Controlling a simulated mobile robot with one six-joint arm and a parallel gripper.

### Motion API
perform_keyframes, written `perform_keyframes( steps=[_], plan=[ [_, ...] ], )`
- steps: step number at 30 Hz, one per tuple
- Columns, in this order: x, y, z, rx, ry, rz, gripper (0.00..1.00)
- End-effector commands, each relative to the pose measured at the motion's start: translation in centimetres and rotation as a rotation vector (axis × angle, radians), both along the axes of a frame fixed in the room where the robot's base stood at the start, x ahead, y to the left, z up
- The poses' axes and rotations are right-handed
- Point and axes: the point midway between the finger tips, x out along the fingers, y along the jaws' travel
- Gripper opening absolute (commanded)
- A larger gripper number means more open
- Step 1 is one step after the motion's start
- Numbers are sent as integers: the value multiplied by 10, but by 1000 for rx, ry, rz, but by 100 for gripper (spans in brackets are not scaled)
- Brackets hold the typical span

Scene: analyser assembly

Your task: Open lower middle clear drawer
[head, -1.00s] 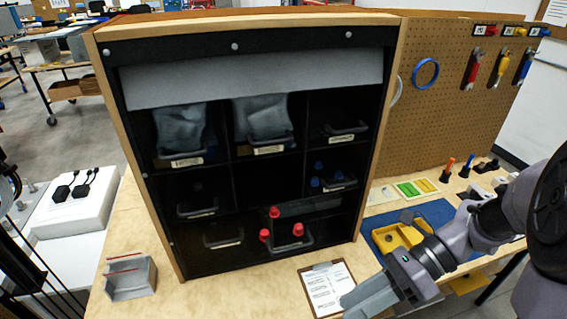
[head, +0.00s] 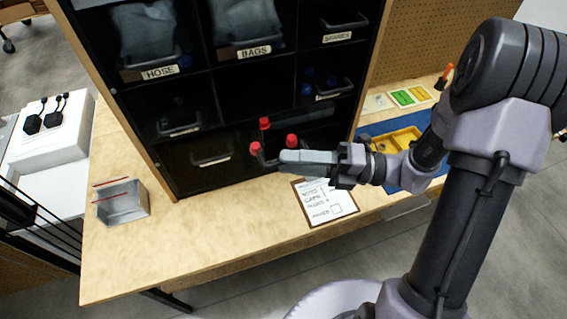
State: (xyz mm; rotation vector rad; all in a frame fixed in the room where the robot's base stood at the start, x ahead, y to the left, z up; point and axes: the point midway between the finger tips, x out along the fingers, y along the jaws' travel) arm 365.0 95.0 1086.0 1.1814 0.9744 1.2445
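The cabinet's lower middle drawer (head: 272,149) is dark and see-through, with red-capped items (head: 292,141) showing at it. Its handle (head: 264,162) is partly hidden behind my gripper. My gripper (head: 283,162) points left, with its grey fingers in front of the drawer at handle height. It is seen from the side, so I cannot tell whether the fingers are apart or whether they touch the handle. How far the drawer stands out is unclear.
A lower left drawer (head: 212,160) with a handle sits beside it. A clipboard (head: 326,202) lies on the wooden bench (head: 215,235) below my gripper. A small metal bin (head: 122,205) stands at left. A blue mat with a yellow tray (head: 397,140) lies at right.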

Motion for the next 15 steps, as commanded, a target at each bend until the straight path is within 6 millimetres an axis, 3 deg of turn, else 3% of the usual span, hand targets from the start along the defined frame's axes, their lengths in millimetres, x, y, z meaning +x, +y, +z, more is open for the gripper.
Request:
perform_keyframes(
  steps=[6,14,15],
  plan=[
    [2,20,1,-2,-2,2,32],
    [2,21,2,-1,-2,1,32],
    [2,21,2,0,-2,1,25]
  ],
)
